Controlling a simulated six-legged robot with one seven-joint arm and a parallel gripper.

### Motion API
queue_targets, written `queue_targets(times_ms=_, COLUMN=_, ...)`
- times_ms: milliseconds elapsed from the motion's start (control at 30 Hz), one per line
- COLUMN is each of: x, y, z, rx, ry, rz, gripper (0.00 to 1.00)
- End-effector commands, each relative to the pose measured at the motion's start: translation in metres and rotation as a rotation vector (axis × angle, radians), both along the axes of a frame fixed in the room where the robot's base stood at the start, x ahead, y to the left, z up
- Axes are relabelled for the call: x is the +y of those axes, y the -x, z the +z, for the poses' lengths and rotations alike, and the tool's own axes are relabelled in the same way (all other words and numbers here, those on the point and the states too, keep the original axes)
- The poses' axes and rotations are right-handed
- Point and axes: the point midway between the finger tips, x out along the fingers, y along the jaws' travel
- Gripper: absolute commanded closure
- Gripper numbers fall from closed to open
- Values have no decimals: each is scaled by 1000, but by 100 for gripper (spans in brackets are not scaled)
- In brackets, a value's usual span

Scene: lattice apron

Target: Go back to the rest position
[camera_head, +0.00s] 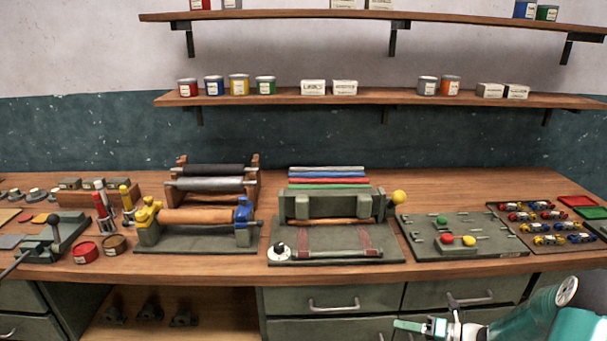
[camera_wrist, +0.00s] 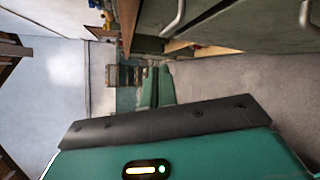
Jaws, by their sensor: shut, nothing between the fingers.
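My gripper (camera_head: 408,326) is at the lower right of the head view, in front of the drawers and below the bench top. Its green fingers are shut, with nothing between them. In the wrist view, the gripper fingers (camera_wrist: 158,88) show as close green bars beyond a dark plate. The gripper is apart from everything on the bench. My teal arm extends from it to the right edge of the head view.
The wooden bench (camera_head: 300,277) carries a roller device (camera_head: 200,217), a press (camera_head: 335,207), a green board (camera_head: 462,236) and a tray of small parts (camera_head: 545,227). Drawers with handles (camera_head: 333,304) lie below. Shelves (camera_head: 380,97) with cans hang above. The wrist view shows clear floor (camera_wrist: 240,85).

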Motion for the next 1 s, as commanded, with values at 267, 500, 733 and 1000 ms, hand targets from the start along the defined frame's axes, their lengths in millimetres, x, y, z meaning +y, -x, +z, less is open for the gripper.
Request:
queue_targets(times_ms=267, x=59, y=33, z=69, rx=-329, ry=445, rz=412, gripper=100)
queue_targets(times_ms=500, x=94, y=72, z=119, rx=-645, ry=768, rz=787, gripper=100)
queue_targets(times_ms=733, x=114, y=114, z=162, rx=-964, ry=1032, rz=1156, gripper=100)
queue_targets(times_ms=1000, x=125, y=162, z=208, rx=-1343, ry=1292, rz=1601, gripper=100)
